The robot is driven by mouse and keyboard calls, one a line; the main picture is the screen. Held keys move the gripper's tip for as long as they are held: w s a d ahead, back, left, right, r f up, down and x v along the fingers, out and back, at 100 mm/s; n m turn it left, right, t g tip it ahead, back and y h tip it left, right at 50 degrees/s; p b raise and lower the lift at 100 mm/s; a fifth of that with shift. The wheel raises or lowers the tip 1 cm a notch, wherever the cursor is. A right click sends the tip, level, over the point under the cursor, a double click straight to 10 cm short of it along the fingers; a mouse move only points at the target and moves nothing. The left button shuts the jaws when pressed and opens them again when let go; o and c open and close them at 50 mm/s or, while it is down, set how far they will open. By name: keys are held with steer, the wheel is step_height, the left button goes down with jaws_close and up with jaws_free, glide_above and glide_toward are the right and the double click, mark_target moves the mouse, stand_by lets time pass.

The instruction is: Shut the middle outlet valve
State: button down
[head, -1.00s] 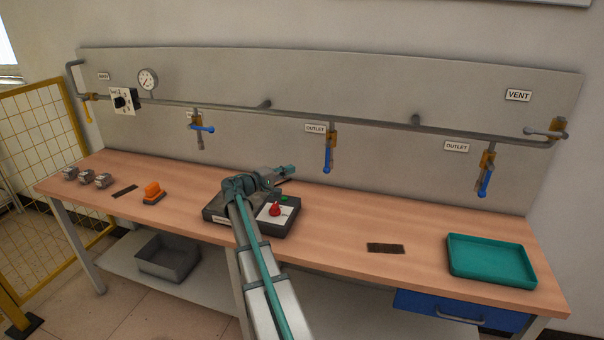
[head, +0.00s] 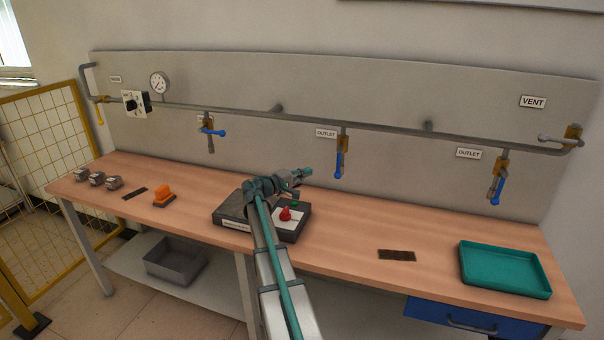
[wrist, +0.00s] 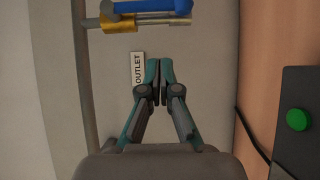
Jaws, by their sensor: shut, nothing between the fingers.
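The middle outlet valve (head: 341,152) hangs from the pipe on the back panel, right of an OUTLET label (head: 326,133). Its blue handle (head: 339,164) points down, in line with its stub. In the wrist view, a valve with a blue handle (wrist: 152,7) is at the top edge, partly cut off, with the handle along the stub. An OUTLET label (wrist: 138,70) is below it there. My gripper (head: 308,172) is shut and empty, in front of the panel, left of and lower than the middle valve. In the wrist view its fingertips (wrist: 159,66) are together beside the label, apart from the valve.
The left outlet valve (head: 211,132) has its handle sideways; the right one (head: 498,178) has its handle down. The heater box (head: 233,214), with red knob (head: 285,214) and green button (wrist: 297,119), sits below my arm. A green tray (head: 505,270) is at right.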

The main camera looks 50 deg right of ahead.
mark_target(339, 162)
steer(key=s+d+p, duration=0.3)
steer(key=s+d, duration=0.1)
steer(key=d, duration=0.4)
steer(key=shift+s, duration=0.15)
